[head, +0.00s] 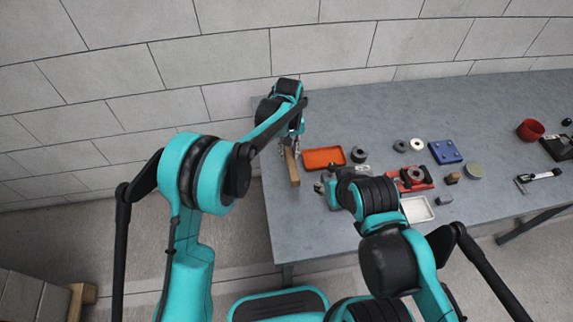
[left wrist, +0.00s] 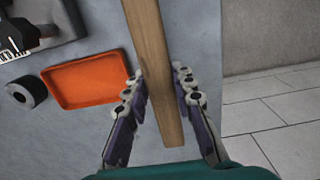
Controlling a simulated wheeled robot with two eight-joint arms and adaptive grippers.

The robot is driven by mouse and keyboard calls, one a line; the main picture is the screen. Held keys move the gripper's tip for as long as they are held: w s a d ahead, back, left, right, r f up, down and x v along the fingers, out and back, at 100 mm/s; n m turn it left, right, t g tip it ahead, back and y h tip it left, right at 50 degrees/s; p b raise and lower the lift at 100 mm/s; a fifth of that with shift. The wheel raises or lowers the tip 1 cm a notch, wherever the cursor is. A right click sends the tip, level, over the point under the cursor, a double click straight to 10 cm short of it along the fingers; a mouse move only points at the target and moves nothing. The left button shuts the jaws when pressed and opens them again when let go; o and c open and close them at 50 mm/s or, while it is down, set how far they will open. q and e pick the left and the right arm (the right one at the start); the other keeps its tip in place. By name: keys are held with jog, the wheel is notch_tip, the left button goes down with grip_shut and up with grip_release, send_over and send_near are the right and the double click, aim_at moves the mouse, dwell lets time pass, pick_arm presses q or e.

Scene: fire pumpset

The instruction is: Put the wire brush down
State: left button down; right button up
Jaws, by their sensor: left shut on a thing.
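The wire brush (head: 292,168) shows as a long brown wooden handle near the left end of the grey table. In the left wrist view its handle (left wrist: 153,60) runs lengthwise between the fingers; no bristles can be made out. My left gripper (head: 290,143) is shut on the brush, with a finger on either side of the handle in the left wrist view (left wrist: 159,88). I cannot tell whether the brush touches the table. My right gripper (head: 325,186) is low over the table, partly hidden by its own arm; its jaws are unclear.
An orange tray (head: 324,158) lies just right of the brush, with a dark ring (head: 358,154) beside it. A red fixture (head: 410,179), a white tray (head: 417,209) and a blue block (head: 445,151) stand farther right. The table's left edge is close to the brush.

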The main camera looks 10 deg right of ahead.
aim_at(288, 150)
pick_arm(q)
notch_tip(288, 150, down, 6)
jog(key=shift+r+b, duration=0.2)
jog(key=shift+b, duration=0.5)
jog(key=shift+a, duration=0.1)
jog(key=shift+f, duration=0.1)
jog(key=c, duration=1.3)
grip_release()
jog(key=shift+r, duration=0.35)
jog(key=r+p, duration=0.1)
jog(key=r, duration=0.3)
jog(key=r+p, duration=0.1)
jog(key=r, duration=0.3)
jog(key=r+p, duration=0.1)
jog(key=r, duration=0.2)
jog(key=shift+w+r, duration=0.3)
jog(key=shift+r, duration=0.1)
